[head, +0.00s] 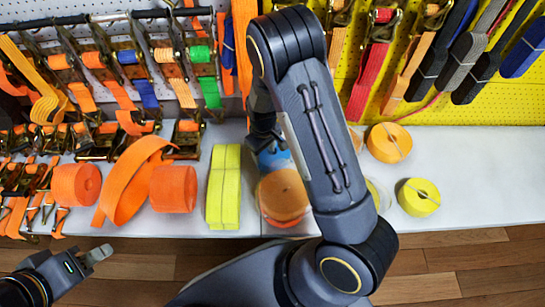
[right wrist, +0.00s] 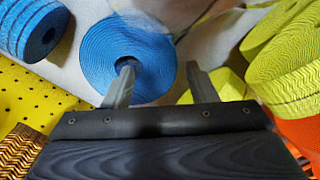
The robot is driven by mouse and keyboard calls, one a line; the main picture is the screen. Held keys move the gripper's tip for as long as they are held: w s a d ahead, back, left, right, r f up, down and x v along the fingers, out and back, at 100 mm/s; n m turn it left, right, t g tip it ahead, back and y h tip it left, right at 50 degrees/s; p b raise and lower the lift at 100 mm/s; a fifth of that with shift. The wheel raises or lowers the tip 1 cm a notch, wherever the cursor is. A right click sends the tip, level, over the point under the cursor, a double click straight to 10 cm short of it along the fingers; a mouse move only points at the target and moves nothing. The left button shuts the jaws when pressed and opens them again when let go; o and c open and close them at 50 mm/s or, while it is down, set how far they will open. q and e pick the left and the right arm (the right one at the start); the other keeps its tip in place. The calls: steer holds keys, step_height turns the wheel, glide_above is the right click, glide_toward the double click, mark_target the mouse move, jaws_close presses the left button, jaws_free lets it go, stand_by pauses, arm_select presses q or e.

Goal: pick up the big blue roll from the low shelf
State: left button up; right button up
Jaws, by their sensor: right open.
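The big blue roll (right wrist: 145,48) lies on the white low shelf (head: 475,170), its round coiled face toward the camera in the right wrist view. In the head view only a blue patch (head: 278,160) shows beside my right arm, which hides most of that spot. My right gripper (right wrist: 161,72) is open. One finger overlaps the roll's centre hole and the other stands just past its right edge. I cannot tell whether they touch it. My left gripper (head: 97,254) is low at the left, off the shelf, with its jaws unclear.
Another blue roll (right wrist: 36,25) is at upper left in the right wrist view. Yellow webbing (right wrist: 285,55) is close on the right. Orange rolls (head: 173,189) and a yellow bundle (head: 223,188) stand along the shelf. Straps hang above. The shelf's right end is clear.

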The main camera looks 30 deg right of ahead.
mark_target(264, 157)
step_height(264, 157, down, 5)
steer(key=b, duration=0.2)
steer(key=shift+w+d+b, duration=0.1)
steer(key=shift+b, duration=0.2)
steer(key=shift+r, duration=0.15)
steer(key=c, duration=0.9)
